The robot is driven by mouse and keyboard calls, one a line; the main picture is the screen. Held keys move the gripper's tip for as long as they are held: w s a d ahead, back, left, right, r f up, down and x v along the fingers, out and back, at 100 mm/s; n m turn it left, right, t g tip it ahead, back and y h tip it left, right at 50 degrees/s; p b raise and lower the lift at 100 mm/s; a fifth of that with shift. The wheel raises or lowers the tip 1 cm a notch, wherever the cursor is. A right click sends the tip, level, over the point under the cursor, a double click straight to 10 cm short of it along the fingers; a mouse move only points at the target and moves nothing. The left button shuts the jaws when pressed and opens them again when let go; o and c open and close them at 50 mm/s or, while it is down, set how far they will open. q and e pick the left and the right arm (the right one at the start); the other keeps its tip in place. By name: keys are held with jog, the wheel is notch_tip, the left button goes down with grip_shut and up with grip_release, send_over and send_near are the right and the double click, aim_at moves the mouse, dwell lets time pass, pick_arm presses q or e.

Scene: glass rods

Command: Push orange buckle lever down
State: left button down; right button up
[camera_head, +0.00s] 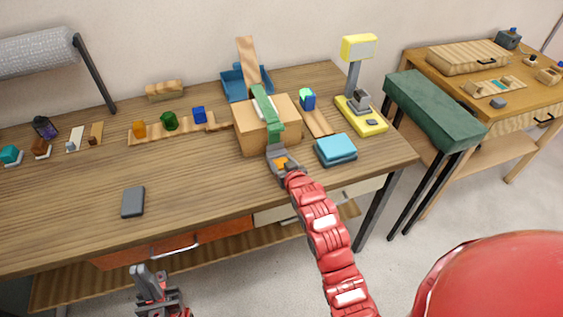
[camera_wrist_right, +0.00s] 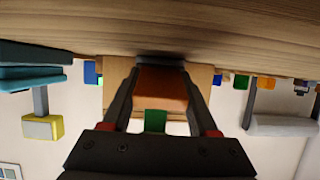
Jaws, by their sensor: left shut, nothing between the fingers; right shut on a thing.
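A wooden box (camera_head: 252,132) stands on the table with a green strap (camera_head: 267,112) running over its top and down its front. The orange buckle lever (camera_head: 281,163) shows at the strap's lower front end. My right gripper (camera_head: 283,160) is there, its fingers shut on the lever. In the right wrist view, which looks upside down, the orange lever (camera_wrist_right: 161,88) sits between the two fingers, with the green strap (camera_wrist_right: 155,121) behind it. The exact finger contact is hard to see. My left gripper (camera_head: 150,280) is shut and empty, in front of the table.
A blue stack (camera_head: 335,150) lies right of the box, and a yellow scale-like device (camera_head: 361,112) stands behind it. A wooden strip with coloured blocks (camera_head: 170,122) lies left. A dark flat slab (camera_head: 133,202) lies near the front left. The table's front middle is clear.

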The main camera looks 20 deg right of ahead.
jog(key=c, duration=0.5)
jog(key=shift+f+b, duration=0.25)
jog(key=shift+b, duration=0.15)
jog(key=t+b, duration=0.1)
jog(key=b, duration=0.3)
jog(key=shift+s+f+t, duration=0.1)
jog(key=shift+f+t, duration=0.3)
jog(key=shift+r, duration=0.15)
jog(key=shift+r+t, duration=0.3)
jog(key=o, duration=1.4)
jog(key=shift+f, duration=0.1)
